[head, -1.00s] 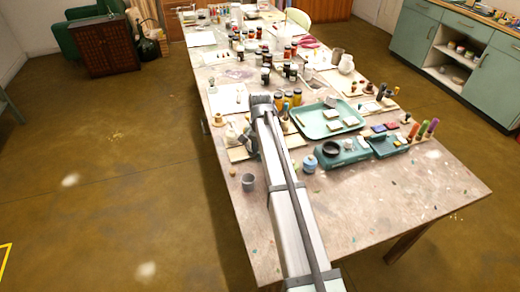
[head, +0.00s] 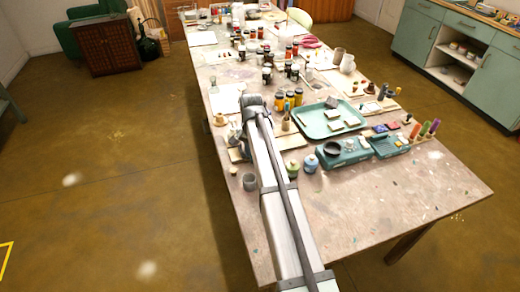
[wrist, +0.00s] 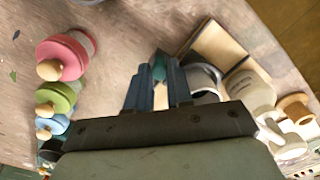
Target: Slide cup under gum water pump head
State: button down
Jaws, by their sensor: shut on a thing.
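My gripper (wrist: 158,82) shows in the wrist view with its two blue-grey fingers close together. A small teal piece shows between the fingertips. A grey cup (wrist: 204,76) with a pale rim and dark inside is right beside the right finger, on the edge of a light wooden board (wrist: 218,48). My fingers appear to be shut on its near side; the contact is partly hidden. A cream bottle (wrist: 248,92), perhaps the gum water pump, stands just right of the cup. In the head view my arm hides much of this spot.
Lidded jars, pink (wrist: 62,58), green (wrist: 57,97) and blue (wrist: 50,126), stand left of my gripper in the wrist view. A green tray (head: 318,132) lies to the right. The table's front is clear.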

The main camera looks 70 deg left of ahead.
jog(key=s, duration=0.4)
jog(key=shift+s, duration=0.1)
jog(key=c, duration=1)
grip_release()
jog(key=shift+c, duration=0.2)
jog(key=shift+r, duration=0.15)
notch_tip(320, 180, up, 14)
jog(key=shift+f, duration=0.25)
